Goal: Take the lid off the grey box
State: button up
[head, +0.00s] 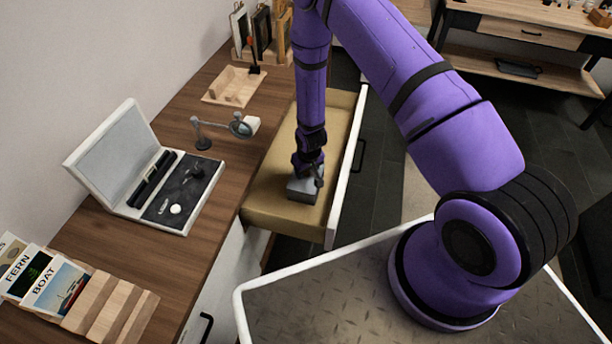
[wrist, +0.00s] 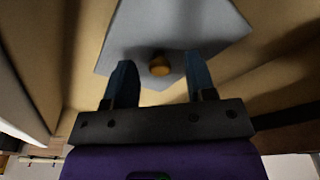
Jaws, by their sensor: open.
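The grey box (head: 301,192) sits inside the open drawer, near its front end. Its flat grey lid (wrist: 170,25) fills the upper middle of the wrist view. A round tan knob (wrist: 159,64) stands on the lid. My gripper (head: 308,168) is right over the box, pointing down. In the wrist view my gripper (wrist: 160,74) is open, with one dark finger on each side of the knob and a gap to each. I cannot tell how far the fingertips are above the lid. The arm hides part of the box in the head view.
The open drawer (head: 268,192) has raised walls around the box. On the wooden desktop (head: 165,250) are an open white case (head: 140,170), a small lamp-like stand (head: 205,140), a wooden tray (head: 233,86) and cards in a wooden rack (head: 108,305). Bare drawer floor surrounds the box.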

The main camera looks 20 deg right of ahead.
jog(key=shift+f, duration=0.25)
grip_shut()
jog(key=shift+r, duration=0.1)
